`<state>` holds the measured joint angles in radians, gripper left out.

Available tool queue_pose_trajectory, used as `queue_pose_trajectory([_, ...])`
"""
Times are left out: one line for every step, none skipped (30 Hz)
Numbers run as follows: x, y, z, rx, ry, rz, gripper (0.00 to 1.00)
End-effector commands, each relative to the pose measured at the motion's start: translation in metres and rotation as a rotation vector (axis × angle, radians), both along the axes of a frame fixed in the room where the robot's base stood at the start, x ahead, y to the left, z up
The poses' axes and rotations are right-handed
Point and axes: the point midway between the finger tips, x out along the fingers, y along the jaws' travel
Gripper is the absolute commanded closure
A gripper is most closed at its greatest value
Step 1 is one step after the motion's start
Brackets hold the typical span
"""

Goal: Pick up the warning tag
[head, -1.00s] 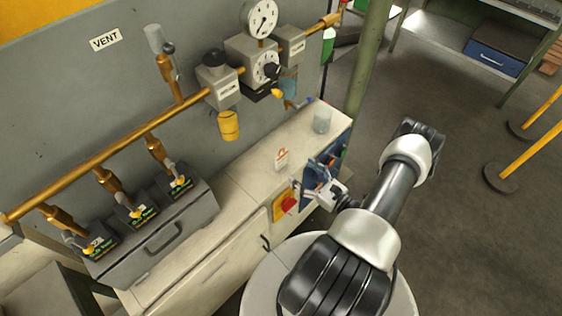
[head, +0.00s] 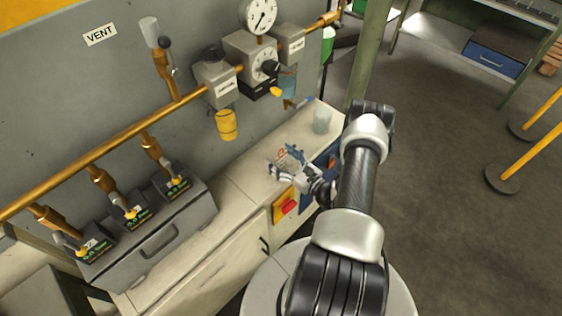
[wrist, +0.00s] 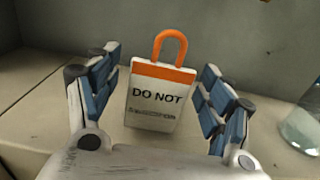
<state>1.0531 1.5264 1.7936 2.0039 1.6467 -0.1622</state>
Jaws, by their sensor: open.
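The warning tag (wrist: 155,100) is a white upright plate with an orange band, an orange loop on top and the words "DO NOT". It stands on the pale bench top in the wrist view, between the two blue-padded fingers of my gripper (wrist: 160,95). The fingers are open, with a gap on each side of the tag. In the head view my gripper (head: 283,164) is over the bench top, and the tag is mostly hidden behind its fingers, with a little orange showing.
A clear glass jar (head: 322,120) stands on the bench to the right; it also shows in the wrist view (wrist: 304,122). A brass pipe with a yellow canister (head: 227,125) runs along the grey wall behind. A red and yellow switch (head: 286,206) is on the bench front.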

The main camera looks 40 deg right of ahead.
Motion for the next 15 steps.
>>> queue_pose_trajectory([-0.0002,-0.0001,0.0001,0.0,0.0,0.0,0.27])
queue_pose_trajectory([-0.0002,-0.0001,0.0001,0.0,0.0,0.0,0.28])
queue_pose_trajectory([-0.0003,0.0,0.0,0.0,0.0,0.0,0.31])
queue_pose_trajectory([-0.0003,0.0,0.0,0.0,0.0,0.0,0.33])
queue_pose_trajectory([-0.0003,0.0,0.0,0.0,0.0,0.0,0.35])
queue_pose_trajectory([-0.0004,0.0,-0.0001,0.0,0.0,0.0,0.37])
queue_pose_trajectory([-0.0004,0.0,-0.0001,0.0,0.0,0.0,0.39])
queue_pose_trajectory([-0.0004,0.0001,-0.0001,0.0,0.0,0.0,0.41])
queue_pose_trajectory([-0.0005,0.0,-0.0001,0.0,0.0,0.0,0.44])
queue_pose_trajectory([-0.0005,0.0001,-0.0001,0.0,0.0,0.0,0.46])
queue_pose_trajectory([-0.0005,0.0001,-0.0001,0.0,0.0,0.0,0.48])
queue_pose_trajectory([-0.0005,0.0001,-0.0002,0.0,0.0,0.0,0.51])
queue_pose_trajectory([-0.0005,0.0001,-0.0002,0.0,0.0,0.0,0.53])
queue_pose_trajectory([-0.0005,0.0001,-0.0002,0.0,0.001,0.0,0.55])
queue_pose_trajectory([-0.0005,0.0001,-0.0002,0.0,0.001,0.0,0.57])
